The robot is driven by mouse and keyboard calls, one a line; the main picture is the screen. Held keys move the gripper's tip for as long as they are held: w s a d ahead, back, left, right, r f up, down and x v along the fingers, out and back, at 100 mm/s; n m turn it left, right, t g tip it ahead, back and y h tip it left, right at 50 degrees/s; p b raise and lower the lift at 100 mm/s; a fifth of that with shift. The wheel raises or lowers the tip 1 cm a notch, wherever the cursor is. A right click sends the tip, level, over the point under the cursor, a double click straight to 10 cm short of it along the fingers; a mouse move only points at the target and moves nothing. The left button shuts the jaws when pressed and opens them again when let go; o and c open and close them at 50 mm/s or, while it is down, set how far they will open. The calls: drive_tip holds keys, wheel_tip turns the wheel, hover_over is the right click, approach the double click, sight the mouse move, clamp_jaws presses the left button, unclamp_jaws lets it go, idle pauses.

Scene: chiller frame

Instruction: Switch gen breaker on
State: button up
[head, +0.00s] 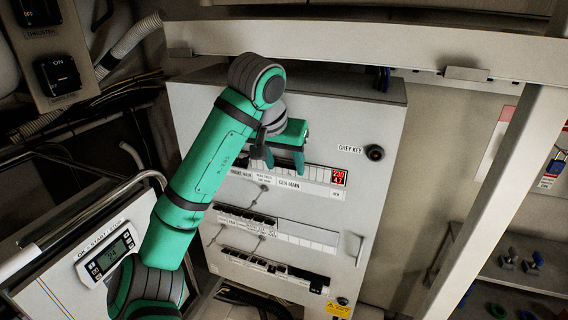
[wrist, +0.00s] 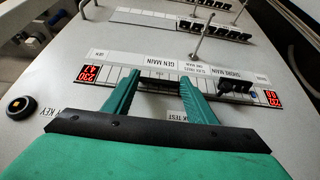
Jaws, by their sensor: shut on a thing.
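The gen breaker (wrist: 160,84) is a dark breaker block under the GEN MAIN label in the top row of the grey cabinet. My gripper (wrist: 159,76) is at this row in the wrist view, with one green finger on each side of the block, shut on it. In the head view my gripper (head: 284,168) reaches down to the top row, just above the GEN-MAIN label (head: 289,184).
The grey cabinet (head: 330,115) has two lower breaker rows. A red display (head: 339,178) reads 230 and 4.7. The shore main breakers (wrist: 235,87) are beside the gripper, and a thin rod (wrist: 203,35) stands out nearby. A beam (head: 350,42) crosses above.

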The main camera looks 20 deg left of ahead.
drive_tip(key=o, duration=1.1)
drive_tip(key=shift+c, duration=0.2)
drive_tip(key=v, duration=1)
drive_tip(key=shift+s+r, duration=0.2)
drive_tip(key=shift+r, duration=0.15)
